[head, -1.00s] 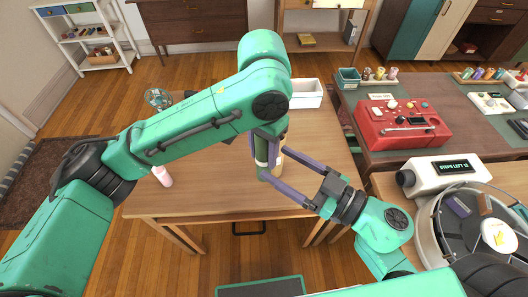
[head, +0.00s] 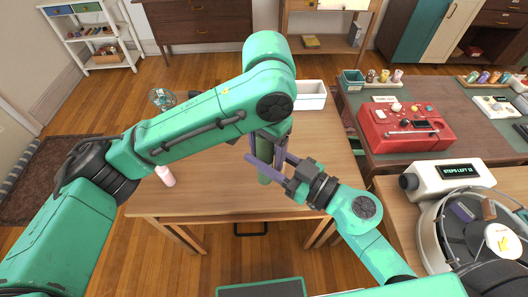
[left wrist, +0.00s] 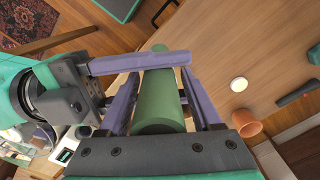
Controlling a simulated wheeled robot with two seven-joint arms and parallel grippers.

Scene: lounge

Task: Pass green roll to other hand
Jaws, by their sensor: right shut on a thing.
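The green roll (head: 266,172) stands upright in the air above the wooden table in the head view. In the left wrist view the roll (left wrist: 160,100) lies between the purple fingers. My left gripper (head: 272,138) comes down on it from above, with a finger on either side of it; whether they press on it is unclear. My right gripper (head: 265,165) reaches in from the lower right and is shut on the roll below the left one. In the left wrist view a right gripper finger (left wrist: 140,62) crosses over the roll. Fingers hide parts of the roll.
The wooden table (head: 200,195) carries a pink bottle (head: 165,176) at left and a white bin (head: 310,95) behind. A red machine (head: 405,126) stands on the right-hand table. A terracotta cup (left wrist: 248,127) and a white disc (left wrist: 239,84) show in the left wrist view.

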